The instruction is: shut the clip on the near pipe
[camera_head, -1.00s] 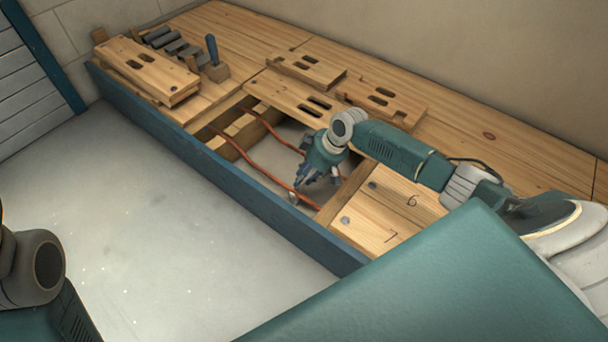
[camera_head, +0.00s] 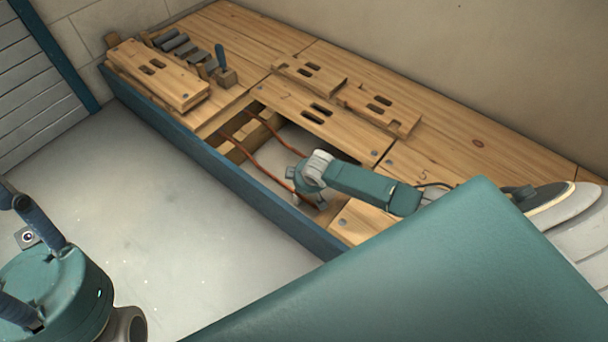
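The near pipe (camera_head: 258,165) is a thin copper line in the floor opening, closest to the blue edge board. My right gripper (camera_head: 298,190) points down into the opening at the pipe's right part. Its fingers are mostly hidden behind its own wrist, so I cannot see whether they are open or touching anything. A small pale piece (camera_head: 296,199), perhaps the clip, shows just below it; its state is unclear. My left gripper (camera_head: 12,245) is at the lower left, over the grey floor, away from the pipes. Its two fingers are spread and nothing shows between them.
A second copper pipe (camera_head: 275,138) runs farther back in the opening. Wooden joists and the blue edge board (camera_head: 225,175) border it. Loose slotted boards (camera_head: 160,75), grey blocks (camera_head: 180,46) and a blue-handled tool (camera_head: 221,62) lie on the deck.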

